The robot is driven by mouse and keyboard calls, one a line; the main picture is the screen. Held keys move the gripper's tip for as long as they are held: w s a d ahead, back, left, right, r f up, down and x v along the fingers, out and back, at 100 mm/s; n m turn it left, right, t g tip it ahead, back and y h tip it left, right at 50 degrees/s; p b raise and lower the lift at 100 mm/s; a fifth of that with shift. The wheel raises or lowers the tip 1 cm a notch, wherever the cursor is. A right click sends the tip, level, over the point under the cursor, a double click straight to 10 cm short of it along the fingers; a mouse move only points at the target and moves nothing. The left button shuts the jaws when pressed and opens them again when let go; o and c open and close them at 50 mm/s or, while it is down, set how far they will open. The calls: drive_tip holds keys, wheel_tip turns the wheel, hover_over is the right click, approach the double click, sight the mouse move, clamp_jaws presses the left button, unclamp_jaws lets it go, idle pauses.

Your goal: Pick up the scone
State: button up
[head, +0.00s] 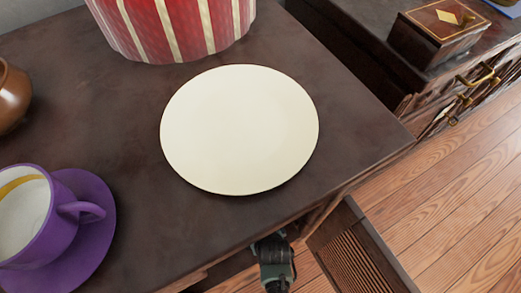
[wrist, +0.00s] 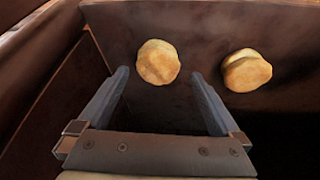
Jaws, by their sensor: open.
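Two golden-brown scones show in the wrist view against a dark brown wooden surface. The left scone (wrist: 158,62) appears between and just beyond the fingertips. The right scone (wrist: 246,70) lies to the right of the right finger. My gripper (wrist: 160,80) is open with nothing between its fingers; whether it touches the left scone I cannot tell. In the head view, part of my arm shows below the front edge of the table, and the scones are hidden there.
A cream plate (head: 240,130) lies empty on the dark table (head: 130,110). A purple cup (head: 38,215) on a purple saucer (head: 98,235) stands at left. A red striped container (head: 170,25) stands behind. In the wrist view, wooden walls (wrist: 65,95) close in on the left.

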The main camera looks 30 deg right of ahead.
drive_tip(key=b+x, duration=0.4)
drive_tip(key=x, duration=0.1)
drive_tip(key=shift+d, duration=0.15)
drive_tip(key=shift+r, duration=0.1)
drive_tip(key=c, duration=1.2)
